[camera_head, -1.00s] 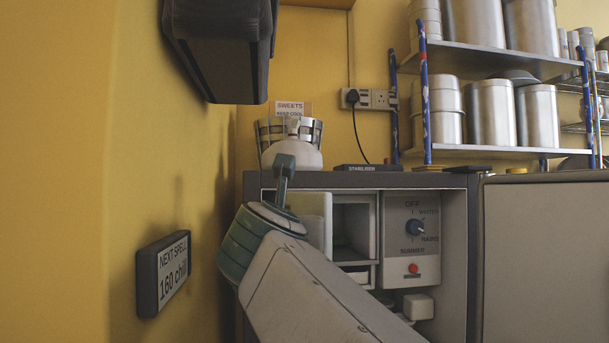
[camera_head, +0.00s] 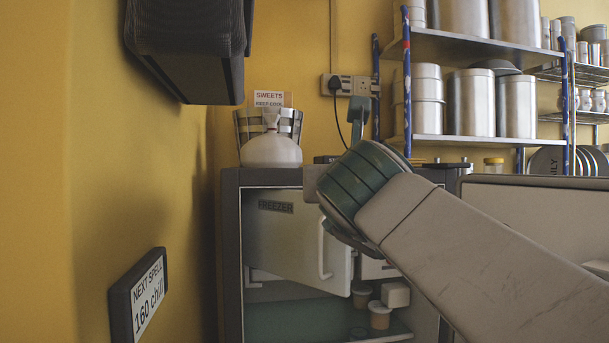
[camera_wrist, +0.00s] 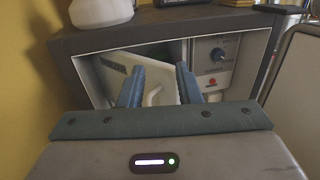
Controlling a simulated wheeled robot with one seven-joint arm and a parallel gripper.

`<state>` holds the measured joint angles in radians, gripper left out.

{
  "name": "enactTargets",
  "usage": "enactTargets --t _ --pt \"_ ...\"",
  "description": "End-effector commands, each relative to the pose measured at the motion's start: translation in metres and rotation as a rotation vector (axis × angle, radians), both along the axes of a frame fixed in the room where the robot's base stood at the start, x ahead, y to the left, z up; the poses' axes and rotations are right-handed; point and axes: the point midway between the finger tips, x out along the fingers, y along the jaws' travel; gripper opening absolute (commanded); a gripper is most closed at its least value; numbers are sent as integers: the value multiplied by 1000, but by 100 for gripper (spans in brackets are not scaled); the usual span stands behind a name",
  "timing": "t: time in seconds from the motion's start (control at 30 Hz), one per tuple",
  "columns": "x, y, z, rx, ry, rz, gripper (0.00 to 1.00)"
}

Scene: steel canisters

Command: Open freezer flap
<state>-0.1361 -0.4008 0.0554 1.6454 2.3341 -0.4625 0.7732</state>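The white freezer flap (camera_head: 285,238) has a FREEZER label and a curved white handle (camera_head: 322,250) near its right edge. It sits inside the doorless-looking front of the grey fridge (camera_head: 230,260) and stands slanted, seemingly ajar. The wrist view also shows the flap (camera_wrist: 118,66), with a dark gap along its right side. My gripper (camera_wrist: 158,84) is open, its two blue fingers well apart. The handle (camera_wrist: 153,96) appears between them in the picture; contact cannot be told. In the head view my wrist hides the flap's upper right and most of the gripper.
Tubs (camera_head: 380,314) stand below. A white round-bodied vessel (camera_head: 271,150) stands on the fridge top. The opened fridge door (camera_head: 530,215) is at right; a yellow wall is close on the left.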

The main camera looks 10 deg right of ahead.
Motion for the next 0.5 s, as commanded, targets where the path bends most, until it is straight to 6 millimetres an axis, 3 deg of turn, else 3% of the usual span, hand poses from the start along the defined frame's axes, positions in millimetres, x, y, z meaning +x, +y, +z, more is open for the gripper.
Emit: enactTargets --t 0.2,0.3,0.5 --pt "-2 -1 0 2 -2 -2 31" --pt "-1 -1 -1 -13 -3 -2 3" --pt "10 -1 -12 -271 -26 9 0"
